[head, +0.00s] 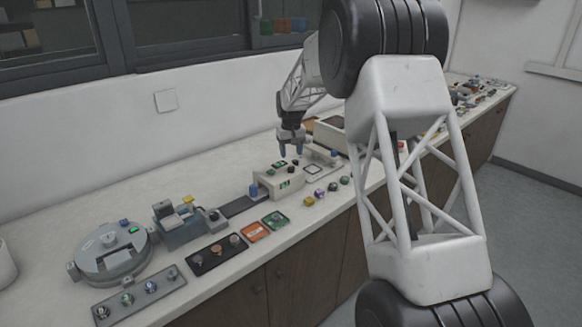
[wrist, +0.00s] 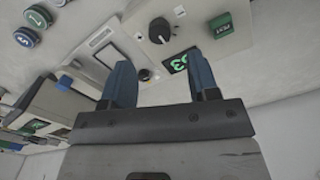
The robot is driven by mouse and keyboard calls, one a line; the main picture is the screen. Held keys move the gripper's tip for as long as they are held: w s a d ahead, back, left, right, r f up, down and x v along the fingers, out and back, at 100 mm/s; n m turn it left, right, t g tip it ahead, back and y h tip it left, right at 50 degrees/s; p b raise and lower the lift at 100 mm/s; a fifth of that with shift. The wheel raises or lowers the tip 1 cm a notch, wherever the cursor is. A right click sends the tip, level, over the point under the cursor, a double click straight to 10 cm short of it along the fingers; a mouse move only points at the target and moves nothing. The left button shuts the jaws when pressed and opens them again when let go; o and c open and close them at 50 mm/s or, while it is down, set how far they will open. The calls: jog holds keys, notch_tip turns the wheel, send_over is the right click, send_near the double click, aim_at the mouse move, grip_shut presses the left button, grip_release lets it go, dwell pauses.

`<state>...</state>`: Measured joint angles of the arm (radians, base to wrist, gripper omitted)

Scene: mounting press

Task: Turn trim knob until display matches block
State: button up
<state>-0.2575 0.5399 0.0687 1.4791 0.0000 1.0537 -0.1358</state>
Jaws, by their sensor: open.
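The pale box-shaped unit (head: 278,182) stands on the counter with green digits on its display (head: 284,184). In the wrist view, a black knob (wrist: 160,30) with a white pointer mark sits on a pale panel, and the display (wrist: 180,63) glows with green digits, tilted and not surely readable. A green block (wrist: 222,24) with pale lettering lies right of the knob; its text is too small to read. My gripper (head: 291,153) is above the unit, blue fingers apart and empty. In the wrist view, my gripper (wrist: 162,78) has its fingertips short of the knob, not touching it.
A framed square plate (head: 313,169) lies right of the unit. Orange (head: 255,232) and green (head: 275,220) tiles and a round grey machine (head: 110,250) stand left. Bare counter lies behind.

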aim_at(291, 167)
jog(key=shift+f, duration=3.35)
jog(key=shift+c, duration=0.3)
jog(key=c, duration=0.9)
jog(key=shift+o, duration=0.2)
jog(key=shift+r, duration=0.1)
jog(key=shift+n, duration=2.8)
jog(key=o, duration=0.9)
